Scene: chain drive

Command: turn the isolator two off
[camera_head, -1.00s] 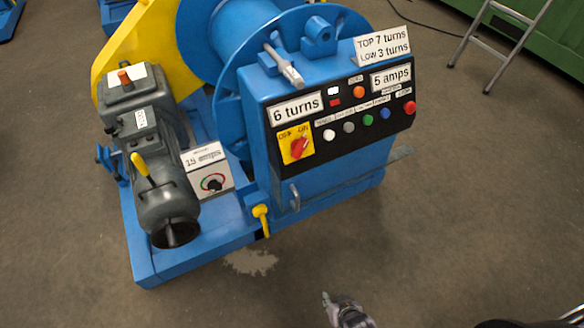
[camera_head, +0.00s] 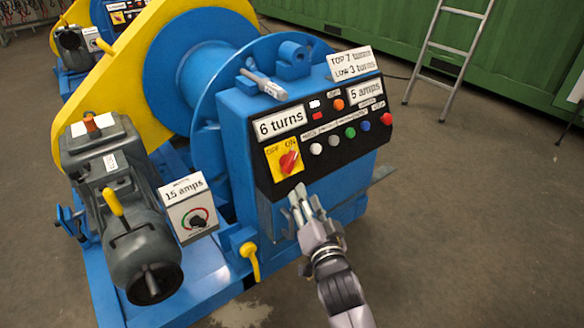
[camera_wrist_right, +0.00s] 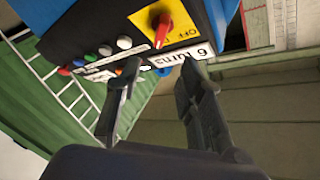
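A red rotary switch (camera_head: 289,161) sits on a yellow plate marked OFF and ON, on the black front panel of a blue winch machine. Its handle tilts up and right, towards the ON mark. The switch shows upside down in the right wrist view (camera_wrist_right: 161,29), with the OFF label beside it. My right gripper (camera_head: 298,192) is just below and in front of the panel, under the switch. In the right wrist view its two dark fingers (camera_wrist_right: 160,76) are apart with nothing between them, and the switch is beyond the tips. My left gripper is not in view.
Several coloured buttons (camera_head: 350,132) sit right of the switch. A grey motor (camera_head: 135,235) and a 15 amps dial box (camera_head: 190,215) stand left. A yellow hook-like handle (camera_head: 249,258) juts out below. A similar machine (camera_head: 120,12) stands behind. Open floor (camera_head: 480,210) lies right.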

